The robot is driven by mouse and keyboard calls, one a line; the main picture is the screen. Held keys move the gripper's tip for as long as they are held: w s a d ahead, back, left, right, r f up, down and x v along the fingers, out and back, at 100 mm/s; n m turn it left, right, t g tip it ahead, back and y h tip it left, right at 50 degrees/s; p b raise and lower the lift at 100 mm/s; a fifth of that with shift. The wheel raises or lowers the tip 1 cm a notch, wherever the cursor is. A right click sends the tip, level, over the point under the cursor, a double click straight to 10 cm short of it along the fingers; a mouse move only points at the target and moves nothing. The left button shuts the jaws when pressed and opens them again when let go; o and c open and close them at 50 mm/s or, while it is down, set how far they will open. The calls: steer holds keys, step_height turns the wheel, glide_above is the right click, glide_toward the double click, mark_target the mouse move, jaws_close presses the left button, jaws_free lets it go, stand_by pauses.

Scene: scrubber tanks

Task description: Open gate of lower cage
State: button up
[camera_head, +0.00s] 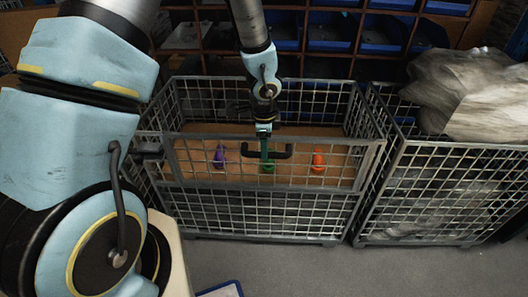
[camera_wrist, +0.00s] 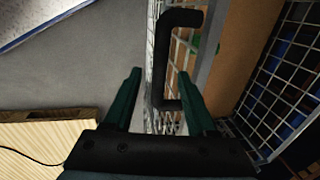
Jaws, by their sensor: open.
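The wire-mesh cage (camera_head: 262,216) stands on the floor in the middle of the head view. Its gate (camera_head: 202,173) is the upper front panel, upright in line with the front and apparently closed. A black bar handle (camera_head: 282,155) sits at the gate's top edge; it also shows in the wrist view (camera_wrist: 159,62). My gripper (camera_head: 264,140) points down at the handle. In the wrist view its two green fingers (camera_wrist: 159,75) are spread, with the handle's bar between them in the picture. I see no finger closed on it; contact cannot be told.
A purple item (camera_head: 219,156), a green item (camera_head: 268,167) and an orange item (camera_head: 318,160) are inside the cage. A second cage (camera_head: 432,200) with a crumpled grey sheet (camera_head: 470,92) stands at right. Shelves with blue bins (camera_head: 330,32) are behind.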

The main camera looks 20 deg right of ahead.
steer(key=shift+w+d+f, duration=0.1)
steer(key=shift+f, duration=0.6)
steer(key=shift+w+d+f, duration=0.1)
steer(key=shift+f, duration=0.55)
steer(key=shift+c, duration=0.2)
jaws_close()
